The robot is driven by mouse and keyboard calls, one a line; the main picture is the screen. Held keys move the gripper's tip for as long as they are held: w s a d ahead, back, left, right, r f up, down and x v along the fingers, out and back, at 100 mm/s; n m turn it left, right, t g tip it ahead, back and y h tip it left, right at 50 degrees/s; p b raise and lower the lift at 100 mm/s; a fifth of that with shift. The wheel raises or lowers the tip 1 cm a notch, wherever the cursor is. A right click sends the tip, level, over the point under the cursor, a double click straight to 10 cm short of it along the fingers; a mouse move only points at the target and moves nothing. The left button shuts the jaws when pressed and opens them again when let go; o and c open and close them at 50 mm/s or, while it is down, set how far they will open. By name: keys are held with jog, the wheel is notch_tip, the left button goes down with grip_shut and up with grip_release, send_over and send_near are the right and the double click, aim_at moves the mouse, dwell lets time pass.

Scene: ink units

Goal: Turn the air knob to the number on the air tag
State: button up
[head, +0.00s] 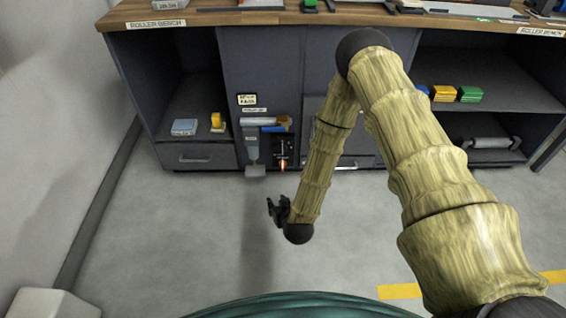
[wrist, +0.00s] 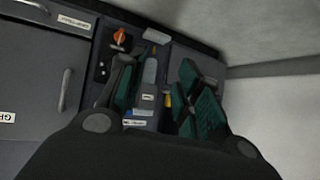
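A small orange knob (wrist: 120,37) sits on a dark panel in the wrist view, near the top. In the head view what looks like the same orange knob (head: 283,163) is low on the bench front. A white tag (head: 247,99) with dark print is above it; I cannot read it or tell that it is the air tag. My gripper (wrist: 157,78) is open and empty, its green-padded fingers apart. In the head view my gripper (head: 277,210) is in front of and below the knob, apart from it. The knob's setting is too small to read.
A grey cylinder unit (head: 252,145) stands just left of the knob. The bench (head: 180,105) has a shelf with a blue-grey box (head: 184,127) and a yellow item (head: 217,122). Drawers with bar handles flank the panel. The floor before the bench is clear.

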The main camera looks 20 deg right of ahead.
jog(key=w+d+f+t+h+b, duration=0.2)
jog(key=w+f+t+b, duration=0.15)
jog(key=w+b, duration=0.55)
jog(key=m+t+h+b, duration=0.3)
jog(key=h+b, duration=0.1)
jog(key=b, duration=0.4)
send_near(283, 152)
jog(key=b+x, duration=0.4)
jog(key=x, duration=0.4)
jog(key=shift+w+d, duration=0.1)
jog(key=shift+w, duration=0.3)
jog(key=shift+w+d+r, duration=0.1)
jog(key=shift+w+d, duration=0.05)
jog(key=shift+w, duration=0.35)
grip_shut()
